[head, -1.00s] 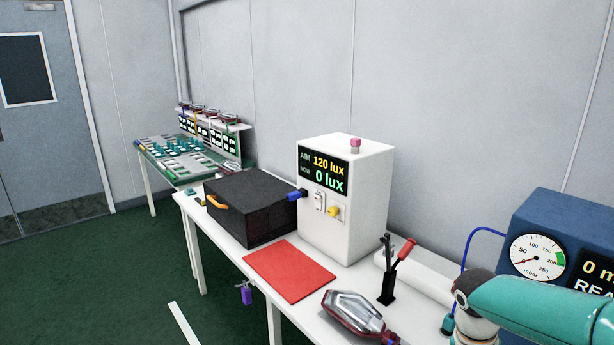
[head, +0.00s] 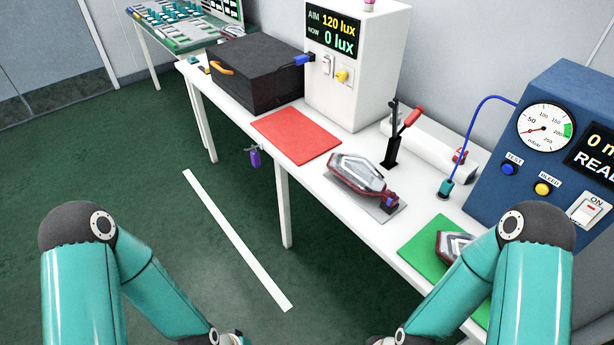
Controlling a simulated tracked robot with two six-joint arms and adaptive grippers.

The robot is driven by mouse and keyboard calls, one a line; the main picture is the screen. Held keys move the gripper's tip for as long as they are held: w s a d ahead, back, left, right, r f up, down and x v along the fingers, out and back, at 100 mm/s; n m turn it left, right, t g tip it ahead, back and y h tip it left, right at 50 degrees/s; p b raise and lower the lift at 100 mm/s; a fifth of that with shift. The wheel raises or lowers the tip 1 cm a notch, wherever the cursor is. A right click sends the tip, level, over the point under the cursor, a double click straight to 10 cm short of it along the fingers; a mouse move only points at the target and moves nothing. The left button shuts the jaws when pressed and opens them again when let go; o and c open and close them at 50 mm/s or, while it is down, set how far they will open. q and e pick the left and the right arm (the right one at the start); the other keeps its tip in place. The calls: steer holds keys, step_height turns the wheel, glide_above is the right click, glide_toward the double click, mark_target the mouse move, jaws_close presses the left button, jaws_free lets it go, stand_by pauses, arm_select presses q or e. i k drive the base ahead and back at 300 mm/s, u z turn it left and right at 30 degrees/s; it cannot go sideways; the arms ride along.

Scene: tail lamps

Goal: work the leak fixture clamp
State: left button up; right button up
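The leak fixture clamp (head: 391,150) stands on the white bench, a black upright with a red-tipped handle (head: 412,116) that leans up to the right. In front of it a tail lamp (head: 357,175), clear with a dark red rim, lies on a grey plate (head: 388,212). A small blue part sits at the lamp's near right end. A second lamp (head: 450,244) lies on a green mat (head: 412,245), partly hidden by my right arm. Both my arms reach down to the bottom edge, short of the bench fixture in the picture; neither gripper's fingers show.
A blue leak tester (head: 540,165) with gauge, buttons and switch stands at right; its blue hose drops to the bench. A white lux box (head: 352,90), black box (head: 255,75) and red mat (head: 297,136) are farther left.

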mark_target(413, 118)
steer(key=u, duration=1.5)
steer(key=i, duration=0.1)
steer(key=z, duration=2.45)
steer(key=k, duration=1.15)
steer(key=u, duration=0.5)
steer(key=i, duration=1)
